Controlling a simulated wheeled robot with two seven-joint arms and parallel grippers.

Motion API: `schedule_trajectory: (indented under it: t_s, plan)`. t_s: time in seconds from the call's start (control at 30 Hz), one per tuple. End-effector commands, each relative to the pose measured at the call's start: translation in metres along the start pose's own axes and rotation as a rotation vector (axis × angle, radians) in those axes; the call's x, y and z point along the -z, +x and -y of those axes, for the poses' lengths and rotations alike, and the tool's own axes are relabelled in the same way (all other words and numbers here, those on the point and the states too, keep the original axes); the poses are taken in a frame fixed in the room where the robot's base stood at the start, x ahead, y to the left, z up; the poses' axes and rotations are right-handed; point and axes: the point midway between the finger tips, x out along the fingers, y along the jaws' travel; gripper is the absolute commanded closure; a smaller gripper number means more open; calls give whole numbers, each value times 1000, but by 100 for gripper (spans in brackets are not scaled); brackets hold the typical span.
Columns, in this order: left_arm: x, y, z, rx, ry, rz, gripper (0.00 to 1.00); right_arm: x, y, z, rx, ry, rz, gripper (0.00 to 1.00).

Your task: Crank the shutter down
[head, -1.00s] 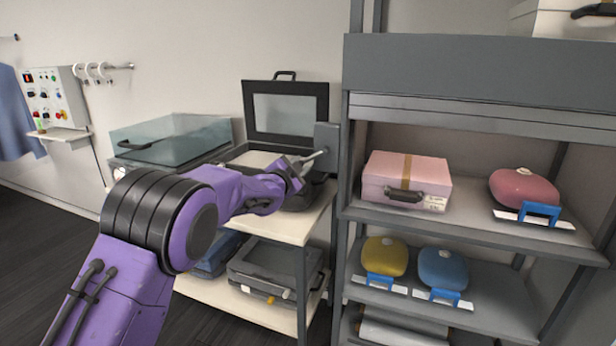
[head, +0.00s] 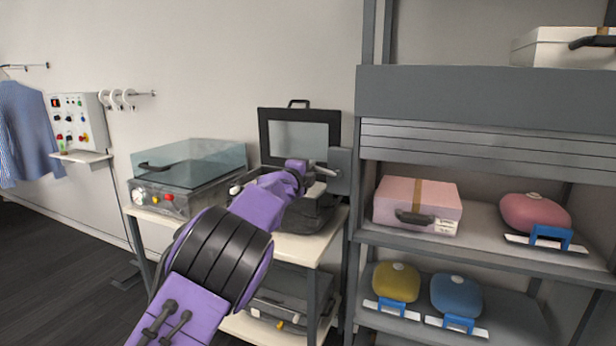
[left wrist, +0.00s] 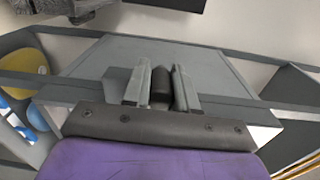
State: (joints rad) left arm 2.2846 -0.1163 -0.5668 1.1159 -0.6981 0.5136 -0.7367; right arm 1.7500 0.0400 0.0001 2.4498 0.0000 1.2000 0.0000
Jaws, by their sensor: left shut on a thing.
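The shutter (head: 480,152) is a grey slatted panel hanging partway down below the grey housing (head: 480,97) of the rack. A grey crank box (head: 341,170) sits on the rack's left post. My left gripper (head: 319,171) is at this box, shut on the crank handle. In the left wrist view, the left gripper's two fingers (left wrist: 162,88) close on both sides of the dark, round crank handle (left wrist: 161,85), with the grey box behind it. The crank's arm is mostly hidden by the gripper. My right gripper is not in view.
Under the shutter, shelves hold a pink case (head: 417,205), a pink pod (head: 535,212), a yellow pod (head: 396,282) and a blue pod (head: 456,295). Left of the rack, a table carries a clear-lidded machine (head: 188,172) and an open black case (head: 298,130).

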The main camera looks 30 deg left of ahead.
Motion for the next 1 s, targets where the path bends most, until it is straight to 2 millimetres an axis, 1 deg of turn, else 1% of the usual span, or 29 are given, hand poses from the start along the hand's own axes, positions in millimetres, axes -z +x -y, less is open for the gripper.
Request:
schedule_trajectory:
  t_s: [0.27, 0.67, 0.7, 0.73, 0.77, 1.0]
  plan:
    - [1, 0, 4, 1, 55, 1, 100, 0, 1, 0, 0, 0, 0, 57]
    - [0, -1, 5, 1, 57, 2, 100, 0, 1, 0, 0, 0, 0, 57]
    - [0, -1, 5, 1, 57, 2, 63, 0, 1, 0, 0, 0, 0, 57]
    - [0, -1, 5, 1, 57, 2, 54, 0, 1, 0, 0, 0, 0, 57]
    - [0, -1, 5, 1, 57, 2, 48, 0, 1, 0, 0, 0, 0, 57]
    - [0, -1, 4, 1, 57, 2, 48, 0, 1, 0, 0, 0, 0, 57]
